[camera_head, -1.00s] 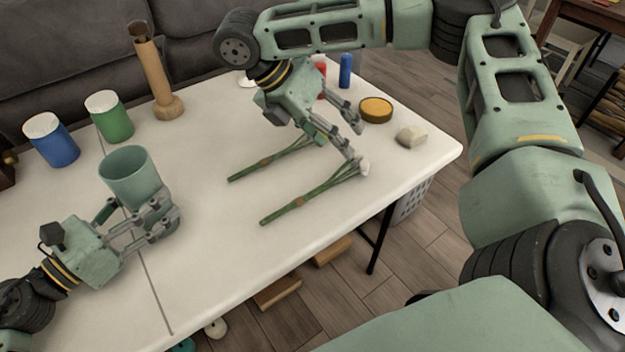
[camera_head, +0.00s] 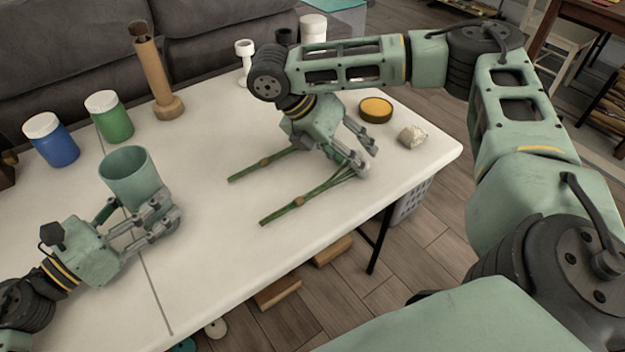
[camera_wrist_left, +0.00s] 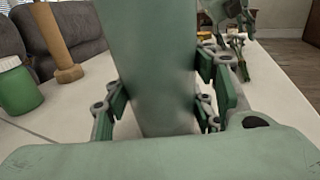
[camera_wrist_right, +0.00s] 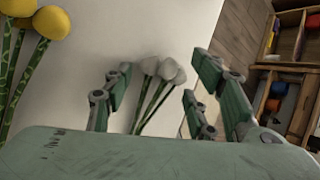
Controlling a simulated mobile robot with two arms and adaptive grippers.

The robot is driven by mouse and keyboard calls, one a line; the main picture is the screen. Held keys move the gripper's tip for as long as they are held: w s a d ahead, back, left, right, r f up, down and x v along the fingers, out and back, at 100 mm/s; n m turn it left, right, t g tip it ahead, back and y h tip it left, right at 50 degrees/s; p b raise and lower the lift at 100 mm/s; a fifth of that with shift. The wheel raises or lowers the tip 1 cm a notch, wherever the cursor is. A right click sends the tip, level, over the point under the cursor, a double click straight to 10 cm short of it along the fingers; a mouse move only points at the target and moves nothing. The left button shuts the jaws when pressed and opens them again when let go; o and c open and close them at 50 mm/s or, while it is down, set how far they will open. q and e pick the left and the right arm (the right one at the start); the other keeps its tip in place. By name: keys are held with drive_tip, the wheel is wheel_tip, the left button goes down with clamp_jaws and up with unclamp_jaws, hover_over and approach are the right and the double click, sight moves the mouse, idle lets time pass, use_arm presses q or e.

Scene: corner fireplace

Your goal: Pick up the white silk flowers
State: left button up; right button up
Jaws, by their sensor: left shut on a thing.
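The white silk flowers lie on the table, with their green stems (camera_head: 305,197) pointing to the near left. Their white heads (camera_wrist_right: 160,70) show between the fingers in the right wrist view, while my fingers cover most of them in the head view. My right gripper (camera_head: 368,161) is open over the head end, its fingers apart; whether they touch the flowers I cannot tell. My left gripper (camera_head: 160,213) is shut on a green cup (camera_head: 128,178), which stands upright and fills the middle of the left wrist view (camera_wrist_left: 150,60).
Yellow flowers (camera_wrist_right: 45,22) lie beside the white ones; their stems (camera_head: 262,163) are farther back. A yellow-topped tin (camera_head: 376,110) and a pale block (camera_head: 412,135) sit near the right edge. Blue (camera_head: 52,143) and green (camera_head: 110,118) jars and a wooden stand (camera_head: 160,80) are at the back left.

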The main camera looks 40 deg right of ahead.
drive_tip(key=c, duration=0.7)
drive_tip(key=shift+r, duration=0.1)
